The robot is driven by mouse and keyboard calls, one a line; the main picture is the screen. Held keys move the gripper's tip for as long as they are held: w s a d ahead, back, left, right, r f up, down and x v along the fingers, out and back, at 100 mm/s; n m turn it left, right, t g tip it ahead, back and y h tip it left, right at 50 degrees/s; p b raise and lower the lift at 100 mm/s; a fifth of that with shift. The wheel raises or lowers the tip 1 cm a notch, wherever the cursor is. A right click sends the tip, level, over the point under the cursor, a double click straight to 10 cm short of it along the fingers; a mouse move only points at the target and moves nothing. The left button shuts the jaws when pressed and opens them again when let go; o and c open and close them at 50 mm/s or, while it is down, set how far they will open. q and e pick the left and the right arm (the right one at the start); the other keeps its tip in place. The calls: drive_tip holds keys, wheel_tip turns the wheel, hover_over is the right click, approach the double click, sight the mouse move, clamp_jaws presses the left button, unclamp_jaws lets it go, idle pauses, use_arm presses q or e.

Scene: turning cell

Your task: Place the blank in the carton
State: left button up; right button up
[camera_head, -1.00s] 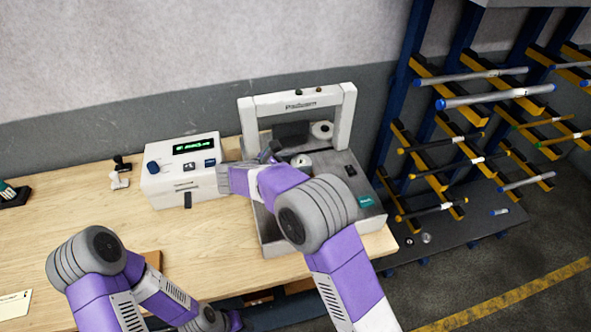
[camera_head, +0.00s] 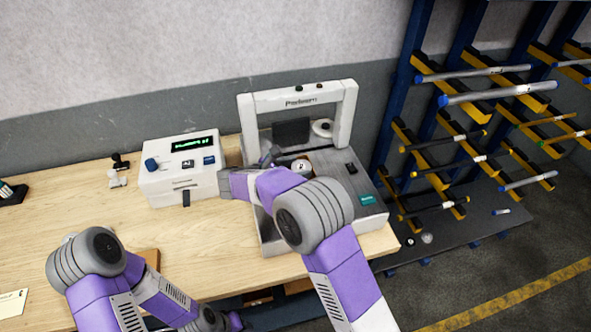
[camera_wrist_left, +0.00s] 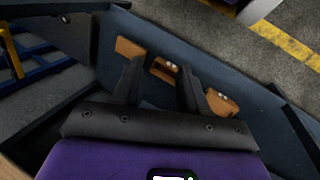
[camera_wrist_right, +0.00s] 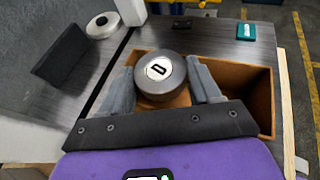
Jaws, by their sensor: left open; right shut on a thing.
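The blank (camera_wrist_right: 160,72) is a short grey metal cylinder with a white label marked D on its top. My right gripper (camera_wrist_right: 161,84) is shut on it, one finger at each side. The carton (camera_wrist_right: 262,72) is an open brown box behind and beneath the blank in the right wrist view. The blank is over its left part; I cannot tell whether it touches the bottom. In the head view the blank (camera_head: 301,167) shows at the packing machine, with my right wrist partly hiding the carton. My left gripper (camera_wrist_left: 160,72) is open and empty, low in front of the bench.
The packing machine (camera_head: 346,110) has a white arch over its grey deck. A white control box (camera_head: 180,180) stands left of it on the wooden bench (camera_head: 60,215). A bar rack (camera_head: 405,100) stands right. Brown blocks (camera_wrist_left: 220,103) lie below my left gripper.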

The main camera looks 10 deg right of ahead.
drive_tip(key=shift+f, duration=0.1)
drive_tip(key=o, duration=1.2)
drive_tip(key=shift+s+f, duration=0.1)
drive_tip(key=shift+s, duration=0.05)
drive_tip(key=shift+c, duration=0.2)
drive_tip(key=shift+r+p, duration=0.3)
drive_tip(key=shift+p, duration=0.2)
drive_tip(key=shift+a+r+p, duration=0.5)
drive_tip(key=shift+a+r, duration=0.05)
drive_tip(key=shift+a, duration=0.05)
drive_tip(key=v, duration=1)
drive_tip(key=shift+s+a+r+b, duration=0.2)
drive_tip(key=shift+a+r+b, duration=0.05)
drive_tip(key=shift+b, duration=0.1)
